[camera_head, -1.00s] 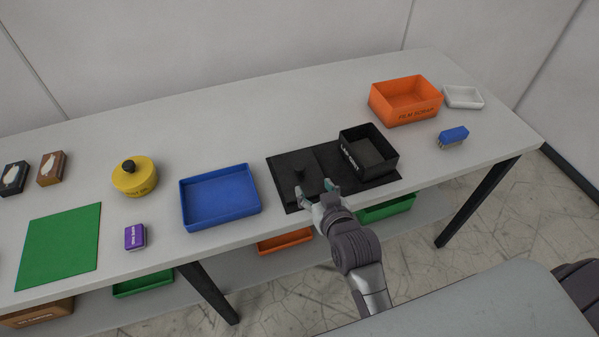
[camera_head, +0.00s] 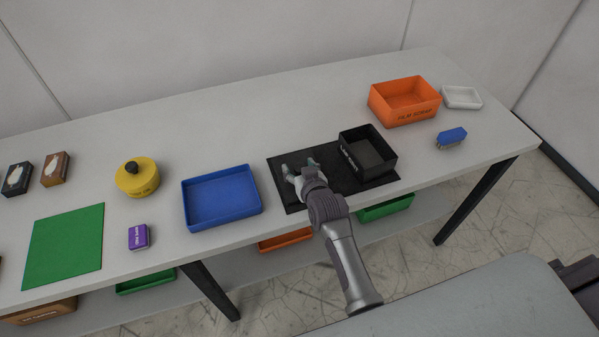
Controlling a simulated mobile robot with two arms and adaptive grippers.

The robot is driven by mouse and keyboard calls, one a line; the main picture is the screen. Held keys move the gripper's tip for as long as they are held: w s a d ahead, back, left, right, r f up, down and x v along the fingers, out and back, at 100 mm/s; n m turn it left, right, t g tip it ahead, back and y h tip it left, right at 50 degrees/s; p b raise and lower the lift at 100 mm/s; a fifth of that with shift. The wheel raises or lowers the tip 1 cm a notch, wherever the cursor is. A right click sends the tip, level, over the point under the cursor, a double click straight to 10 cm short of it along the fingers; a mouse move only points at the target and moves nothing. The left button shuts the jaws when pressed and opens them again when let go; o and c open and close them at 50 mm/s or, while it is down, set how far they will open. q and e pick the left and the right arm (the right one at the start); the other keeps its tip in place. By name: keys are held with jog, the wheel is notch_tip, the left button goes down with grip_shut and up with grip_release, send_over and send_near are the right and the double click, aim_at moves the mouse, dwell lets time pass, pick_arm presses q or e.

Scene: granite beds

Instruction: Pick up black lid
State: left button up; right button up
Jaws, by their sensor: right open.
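The black lid (camera_head: 284,184) lies on the left part of a black mat (camera_head: 380,186), dark on dark, so its edges are hard to make out. My right gripper (camera_head: 299,167) is over the lid with its fingers apart. The gripper hides the lid's knob and much of its top, and I cannot tell whether the fingers touch it. An open black box (camera_head: 350,158) with white lettering stands on the right part of the mat, just right of the gripper. My left gripper is not in view.
A blue tray (camera_head: 222,210) is close left of the mat. An orange bin (camera_head: 404,112), a white dish (camera_head: 461,103) and a blue brush (camera_head: 452,136) are to the right. A yellow canister (camera_head: 137,180), purple box (camera_head: 138,237) and green mat (camera_head: 62,245) are left. The table behind is clear.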

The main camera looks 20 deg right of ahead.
jog(key=shift+s, duration=0.1)
jog(key=shift+c, duration=0.4)
grip_shut()
jog(key=shift+r, duration=0.2)
